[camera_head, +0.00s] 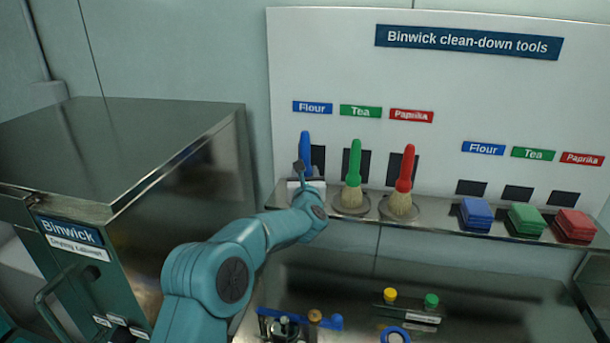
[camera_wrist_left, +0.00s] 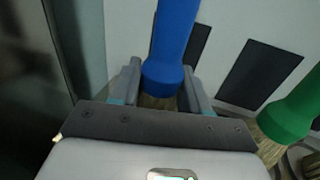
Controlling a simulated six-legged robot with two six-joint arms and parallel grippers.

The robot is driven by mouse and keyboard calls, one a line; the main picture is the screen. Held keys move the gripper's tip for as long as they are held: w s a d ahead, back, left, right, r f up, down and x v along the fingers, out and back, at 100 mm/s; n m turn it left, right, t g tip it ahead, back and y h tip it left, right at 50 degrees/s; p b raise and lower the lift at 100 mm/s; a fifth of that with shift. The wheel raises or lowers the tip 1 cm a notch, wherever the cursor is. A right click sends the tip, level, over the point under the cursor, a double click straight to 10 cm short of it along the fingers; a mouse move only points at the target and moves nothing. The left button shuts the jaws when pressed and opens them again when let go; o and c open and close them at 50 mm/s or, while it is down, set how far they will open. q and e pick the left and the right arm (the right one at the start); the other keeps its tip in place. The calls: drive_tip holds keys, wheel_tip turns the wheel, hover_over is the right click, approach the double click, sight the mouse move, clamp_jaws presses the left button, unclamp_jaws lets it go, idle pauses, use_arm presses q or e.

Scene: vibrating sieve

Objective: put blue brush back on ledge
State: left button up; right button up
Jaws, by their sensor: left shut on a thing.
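The blue brush (camera_head: 306,150) stands upright at the left end of the metal ledge (camera_head: 440,226), under the blue Flour label. My left gripper (camera_head: 305,172) is shut on it. In the left wrist view the blue brush (camera_wrist_left: 172,45) rises between the two fingers of my left gripper (camera_wrist_left: 160,88), with a little bristle showing below the handle. My gripper hides the brush's lower part in the head view, so I cannot tell whether it touches the ledge. My right gripper is not in view.
A green brush (camera_head: 353,165) and a red brush (camera_head: 404,172) stand close to the right. Blue, green and red pads (camera_head: 525,219) lie further right. A metal cabinet (camera_head: 120,150) stands at the left. Small caps and tools lie below the ledge.

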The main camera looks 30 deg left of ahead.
use_arm(q)
drive_tip(key=shift+w+a+f, duration=0.15)
drive_tip(key=shift+w+f, duration=0.1)
drive_tip(key=shift+f, duration=0.35)
drive_tip(key=shift+s+d+r, duration=0.25)
drive_tip(key=shift+s+r, duration=0.05)
drive_tip(key=shift+s, duration=0.05)
drive_tip(key=shift+f, duration=0.1)
drive_tip(key=o, duration=1.1)
drive_tip(key=shift+w+a+f, duration=0.25)
drive_tip(key=shift+w, duration=0.05)
drive_tip(key=shift+s+d+r, duration=0.2)
drive_tip(key=shift+s+r, duration=0.05)
drive_tip(key=shift+r, duration=0.15)
drive_tip(key=shift+f+b, duration=0.25)
drive_tip(key=shift+b, duration=0.05)
drive_tip(key=b+v, duration=0.5)
drive_tip(key=v, duration=0.7)
drive_tip(key=shift+r, duration=0.2)
drive_tip(key=shift+w+f, duration=0.1)
drive_tip(key=shift+w, duration=0.1)
drive_tip(key=shift+s, duration=0.1)
